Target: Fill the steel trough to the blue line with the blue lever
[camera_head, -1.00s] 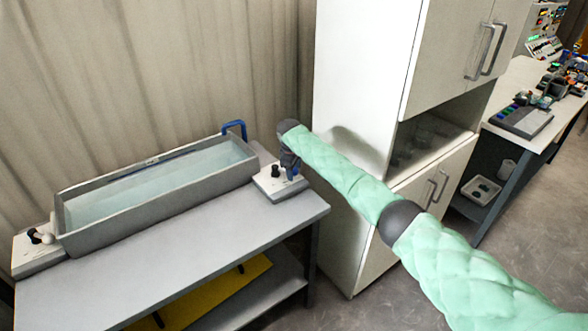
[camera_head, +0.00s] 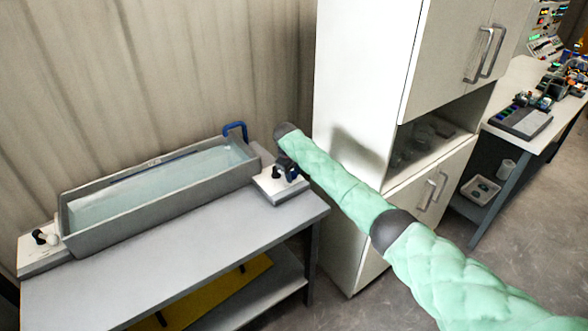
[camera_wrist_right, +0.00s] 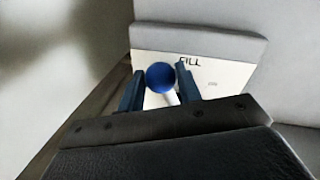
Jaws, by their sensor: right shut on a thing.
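The long grey steel trough (camera_head: 160,212) stands on the table with pale water (camera_head: 150,188) in it. A thin dark bluish strip runs along its far inner wall; I cannot tell how the water lies against the blue line. The blue lever (camera_wrist_right: 160,77) has a round blue knob on a white stem, on a white plate marked FILL (camera_wrist_right: 220,78). My right gripper (camera_head: 290,174) is at the trough's right end, its two dark blue fingers on either side of the knob, shut on it. My left gripper is not in view.
A blue pipe (camera_head: 236,130) bends over the right rear corner. A tall white cabinet (camera_head: 365,80) stands right of the table. The grey tabletop (camera_head: 190,250) in front is clear.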

